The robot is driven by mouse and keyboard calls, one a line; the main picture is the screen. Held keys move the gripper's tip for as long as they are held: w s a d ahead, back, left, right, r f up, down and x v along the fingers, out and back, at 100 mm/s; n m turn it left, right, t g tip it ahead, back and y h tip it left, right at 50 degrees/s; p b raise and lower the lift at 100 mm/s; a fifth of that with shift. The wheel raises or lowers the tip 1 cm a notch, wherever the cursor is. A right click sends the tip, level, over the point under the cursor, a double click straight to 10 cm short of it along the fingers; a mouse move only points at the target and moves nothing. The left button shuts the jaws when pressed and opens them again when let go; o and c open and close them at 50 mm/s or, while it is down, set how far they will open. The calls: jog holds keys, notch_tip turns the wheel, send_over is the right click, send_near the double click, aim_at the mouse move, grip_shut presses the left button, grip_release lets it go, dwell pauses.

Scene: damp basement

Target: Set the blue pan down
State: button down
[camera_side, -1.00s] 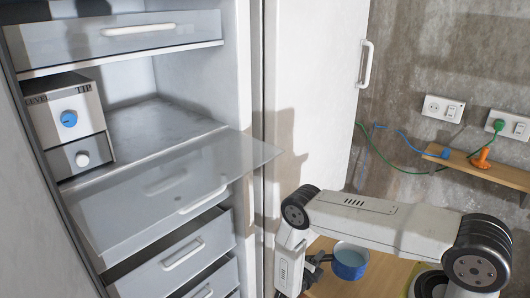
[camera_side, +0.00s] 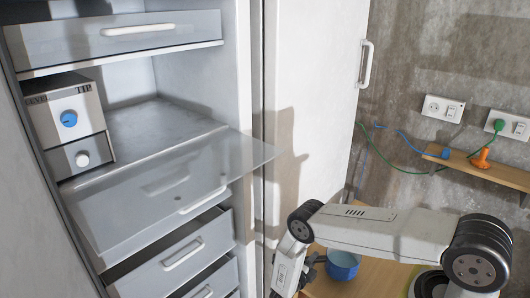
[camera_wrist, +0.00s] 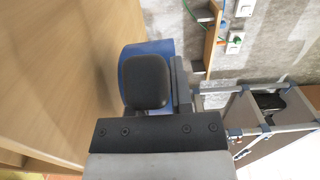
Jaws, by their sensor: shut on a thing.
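The blue pan (camera_side: 343,266) is at the lower middle of the side view, over the wooden table top, with its pale inside facing up and looking about level. My gripper (camera_side: 316,265) is at its left side, shut on it. In the wrist view, the blue pan (camera_wrist: 150,47) shows behind and between the dark fingers of my gripper (camera_wrist: 170,82), which hide much of it. I cannot tell whether its bottom touches the table.
The wooden table top (camera_wrist: 60,70) is bare beside the pan. A tall white cabinet (camera_side: 140,120) with pulled-out drawers and a grey box (camera_side: 67,115) stands at left. A wall shelf (camera_side: 490,170) holds an orange object (camera_side: 482,158); a green cable (camera_side: 400,171) hangs nearby.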

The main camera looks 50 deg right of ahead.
jog(key=shift+f, duration=1.5)
jog(key=shift+f, duration=0.1)
jog(key=c, duration=0.5)
grip_release()
jog(key=shift+f, duration=0.1)
jog(key=shift+a, duration=0.2)
jog(key=a, duration=1.1)
jog(key=shift+s+a, duration=0.15)
jog(key=shift+a, duration=0.15)
jog(key=shift+r, duration=0.2)
